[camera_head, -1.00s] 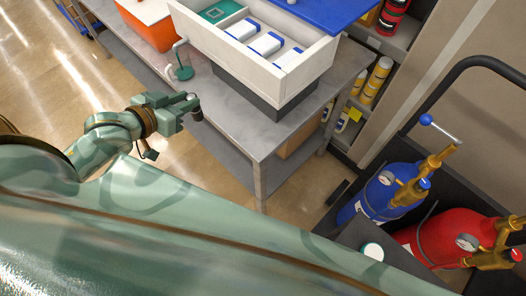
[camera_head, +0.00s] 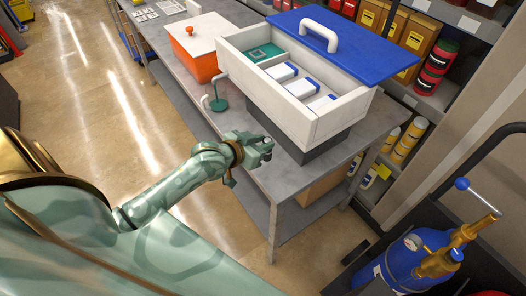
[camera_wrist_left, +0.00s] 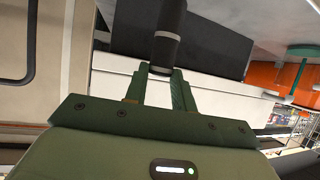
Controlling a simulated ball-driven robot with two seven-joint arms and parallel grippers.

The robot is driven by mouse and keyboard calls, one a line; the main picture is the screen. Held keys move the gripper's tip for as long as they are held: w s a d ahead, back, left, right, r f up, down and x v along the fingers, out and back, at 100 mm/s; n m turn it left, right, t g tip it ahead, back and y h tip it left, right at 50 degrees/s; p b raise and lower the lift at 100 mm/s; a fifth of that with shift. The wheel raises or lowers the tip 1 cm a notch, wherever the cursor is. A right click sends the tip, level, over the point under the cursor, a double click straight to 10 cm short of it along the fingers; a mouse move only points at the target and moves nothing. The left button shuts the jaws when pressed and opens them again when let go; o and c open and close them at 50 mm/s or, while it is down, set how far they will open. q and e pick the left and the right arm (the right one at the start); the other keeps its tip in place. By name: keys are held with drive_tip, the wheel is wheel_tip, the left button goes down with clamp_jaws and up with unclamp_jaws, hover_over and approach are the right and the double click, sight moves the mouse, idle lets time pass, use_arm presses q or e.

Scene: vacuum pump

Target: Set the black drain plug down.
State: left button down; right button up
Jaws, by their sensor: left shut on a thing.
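My left gripper (camera_head: 262,147) is over the near edge of the grey workbench (camera_head: 285,193), just left of the white box. In the left wrist view its two fingers (camera_wrist_left: 161,76) are shut on the black drain plug (camera_wrist_left: 168,38), a dark cylinder with a paler grey band. The plug sticks out beyond the fingertips. In the head view only a small dark bit of the plug (camera_head: 267,157) shows at the gripper's tip. I cannot tell whether the plug touches the bench. My right gripper is not in view.
A white box (camera_head: 330,122) with white and blue items stands on the bench, its blue lid (camera_head: 345,45) behind. A green stand (camera_head: 219,104) and an orange container (camera_head: 197,62) are further left. Bare bench top lies around the gripper. A blue gas cylinder (camera_head: 400,268) stands at lower right.

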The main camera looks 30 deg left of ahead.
sight(267, 158)
use_arm(q)
drive_tip(key=shift+w+d+f+b, duration=0.15)
drive_tip(key=shift+f+b, duration=0.25)
drive_tip(key=shift+f, duration=1.3)
drive_tip(key=shift+f, duration=0.15)
drive_tip(key=c, duration=1.2)
unclamp_jaws()
drive_tip(key=shift+o, duration=0.2)
